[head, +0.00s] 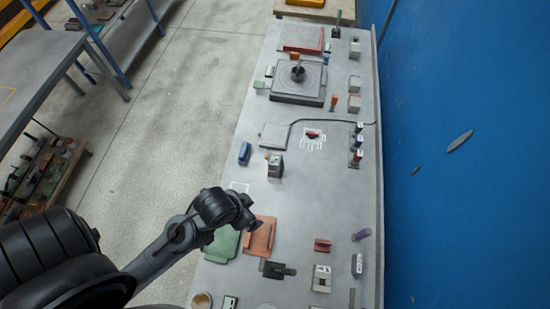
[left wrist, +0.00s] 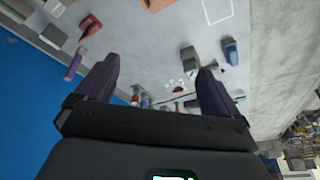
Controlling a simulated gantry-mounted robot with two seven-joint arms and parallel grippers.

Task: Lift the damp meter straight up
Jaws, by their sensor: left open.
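No object is plainly recognisable as the damp meter. A small upright grey block with a coloured top (head: 275,166) stands mid-table and might be it; it also shows in the left wrist view (left wrist: 188,56). My left gripper (left wrist: 157,85) is open, with nothing between its two dark fingers. In the head view my left arm reaches over the near left edge of the table, its end (head: 246,216) above the orange and green pieces and nearer than the grey block. The fingertips are hard to make out there. My right gripper is not in view.
A blue block (head: 244,153) stands left of the grey block. An orange tray (head: 260,236) and a green piece (head: 223,245) lie near the arm. A red block (head: 322,245) and purple item (head: 361,235) are at right. A blue wall (head: 470,150) borders the table (head: 310,205).

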